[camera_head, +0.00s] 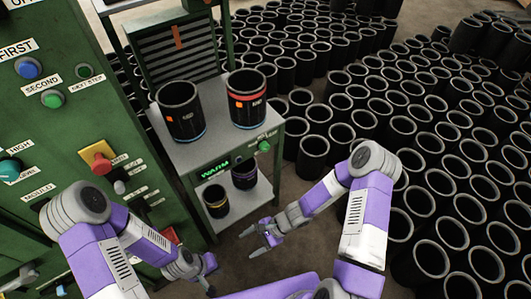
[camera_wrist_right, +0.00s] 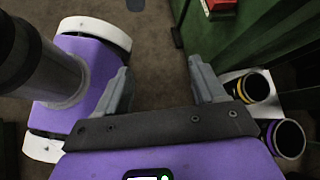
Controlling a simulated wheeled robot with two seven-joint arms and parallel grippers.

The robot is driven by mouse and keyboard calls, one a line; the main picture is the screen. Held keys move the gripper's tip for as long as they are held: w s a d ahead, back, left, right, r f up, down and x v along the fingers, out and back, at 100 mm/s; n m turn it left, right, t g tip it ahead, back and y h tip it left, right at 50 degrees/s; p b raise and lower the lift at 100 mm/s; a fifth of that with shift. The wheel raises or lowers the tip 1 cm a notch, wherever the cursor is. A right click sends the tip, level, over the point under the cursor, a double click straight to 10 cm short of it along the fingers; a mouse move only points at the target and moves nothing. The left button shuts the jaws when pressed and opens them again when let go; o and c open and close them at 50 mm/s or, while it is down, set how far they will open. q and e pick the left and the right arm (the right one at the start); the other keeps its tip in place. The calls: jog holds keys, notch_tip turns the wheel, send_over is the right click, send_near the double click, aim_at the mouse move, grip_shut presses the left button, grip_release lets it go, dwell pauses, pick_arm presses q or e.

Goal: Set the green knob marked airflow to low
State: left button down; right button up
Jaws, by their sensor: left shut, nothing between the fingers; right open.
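A small green knob (camera_head: 264,146) with small white labels is on the front edge of the grey stand, right of a lit green WARM display (camera_head: 214,168). A teal-green knob (camera_head: 10,169) sits on the green cabinet at the left, near a HIGH label. I cannot read the word airflow beside either one. My right gripper (camera_head: 259,238) is open and empty, below the green knob and apart from it. Its spread fingers show in the right wrist view (camera_wrist_right: 162,88). My left gripper (camera_head: 208,276) is shut and empty, low in front of the cabinet.
Two large black sleeves (camera_head: 180,112) stand on the stand's top, and two smaller ones (camera_head: 216,201) on its lower shelf. The green cabinet (camera_head: 60,140) carries buttons and a red knob on yellow (camera_head: 98,158). Many black sleeves (camera_head: 420,150) crowd the floor at right.

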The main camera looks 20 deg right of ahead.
jog(key=w+r+m+t+y+b, duration=0.1)
jog(key=w+r+m+t+y, duration=0.15)
jog(key=w+m+t, duration=0.55)
jog(key=m+t+h+b, duration=0.3)
jog(key=m+t+h, duration=0.3)
jog(key=m+t, duration=0.4)
send_near(267, 149)
jog(key=x, duration=0.3)
jog(key=shift+h, duration=0.25)
jog(key=b+x, duration=0.2)
jog(key=x, duration=0.4)
jog(key=shift+a+f, duration=0.1)
jog(key=shift+a, duration=0.1)
jog(key=shift+w+a, duration=0.1)
jog(key=shift+w, duration=0.3)
jog(key=shift+c, duration=0.4)
jog(key=c, duration=1)
